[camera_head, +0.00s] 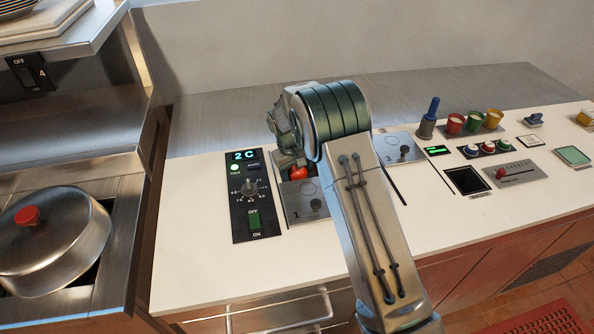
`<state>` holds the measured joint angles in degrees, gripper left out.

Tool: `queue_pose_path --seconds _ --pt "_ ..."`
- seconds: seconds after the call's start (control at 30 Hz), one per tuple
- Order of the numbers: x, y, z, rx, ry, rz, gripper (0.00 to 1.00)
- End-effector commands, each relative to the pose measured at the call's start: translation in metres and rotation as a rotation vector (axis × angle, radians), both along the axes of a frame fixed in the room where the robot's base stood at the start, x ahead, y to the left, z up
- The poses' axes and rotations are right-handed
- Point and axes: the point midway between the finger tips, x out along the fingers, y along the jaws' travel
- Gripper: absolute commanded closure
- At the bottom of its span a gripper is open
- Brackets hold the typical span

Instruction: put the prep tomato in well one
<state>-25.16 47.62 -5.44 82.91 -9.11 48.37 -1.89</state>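A small round red thing, which looks like the prep tomato (298,173), shows at the back part of the metal plate marked 1, well one (305,213). My gripper (291,160) is directly above it, pointing down, and its end is close to or touching the tomato. The fingers are small and partly hidden by my wrist, so I cannot tell whether they are open or shut on it. I also cannot tell whether the tomato rests in the well's opening or hangs just above it. My arm covers the counter to the right of well one.
A black control panel (255,197) reading "2 C" stands left of well one. A plate marked 3 (402,147) lies right of my arm. Red, green and yellow cups (474,121) stand farther right. A lidded pan (52,243) is at far left. The front white counter is clear.

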Motion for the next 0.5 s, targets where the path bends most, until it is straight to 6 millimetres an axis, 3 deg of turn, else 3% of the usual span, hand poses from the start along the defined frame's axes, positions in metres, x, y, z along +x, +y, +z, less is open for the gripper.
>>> queue_pose_path --seconds 0.33,0.5 --pt "0.0 0.0 0.004 0.0 0.0 0.0 0.38" --pt "-0.001 0.004 0.024 0.002 -0.003 0.001 0.38"
